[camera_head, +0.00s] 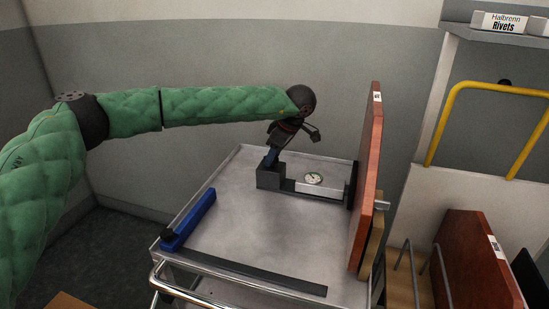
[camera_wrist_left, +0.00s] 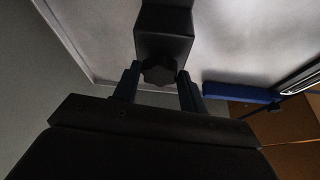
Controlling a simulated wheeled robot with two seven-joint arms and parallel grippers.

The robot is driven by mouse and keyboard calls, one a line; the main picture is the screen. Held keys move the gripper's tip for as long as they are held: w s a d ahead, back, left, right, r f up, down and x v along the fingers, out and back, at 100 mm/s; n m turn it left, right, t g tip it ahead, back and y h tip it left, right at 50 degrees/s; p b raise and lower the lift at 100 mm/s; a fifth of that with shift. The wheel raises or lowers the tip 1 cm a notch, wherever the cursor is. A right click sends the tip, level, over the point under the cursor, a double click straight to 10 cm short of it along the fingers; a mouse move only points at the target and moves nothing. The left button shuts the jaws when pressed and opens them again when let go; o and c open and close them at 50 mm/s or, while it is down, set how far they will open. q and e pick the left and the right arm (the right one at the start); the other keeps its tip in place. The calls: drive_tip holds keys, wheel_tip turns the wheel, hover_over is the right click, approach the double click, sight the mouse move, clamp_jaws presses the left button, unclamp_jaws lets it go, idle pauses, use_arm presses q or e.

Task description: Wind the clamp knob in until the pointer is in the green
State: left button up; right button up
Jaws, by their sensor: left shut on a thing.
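The clamp (camera_head: 268,178) is a dark block at the back of the metal cart top, with a pale body running right. A round white dial (camera_head: 313,178) lies face up on that body. It has some green on it, but the pointer is too small to read. My left gripper (camera_head: 270,160) reaches down at the clamp's left end. In the left wrist view the dark lobed knob (camera_wrist_left: 159,72) sits between the two blue fingers of the left gripper (camera_wrist_left: 160,78), which is shut on it. My right gripper is not in view.
A tall reddish board (camera_head: 366,175) stands upright at the clamp's right end, with a wooden piece (camera_head: 373,235) behind it. A blue bar (camera_head: 189,219) and a dark flat strip (camera_head: 262,273) lie on the cart top (camera_head: 235,240). The middle of the top is clear.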

use_arm(q)
drive_tip(key=shift+m, duration=0.6)
drive_tip(key=shift+h, duration=0.3)
drive_tip(key=shift+t, duration=0.3)
drive_tip(key=o, duration=1)
drive_tip(key=shift+a, duration=0.1)
drive_tip(key=shift+r, duration=0.1)
drive_tip(key=shift+b+v, duration=0.4)
drive_tip(key=shift+v, duration=3.4)
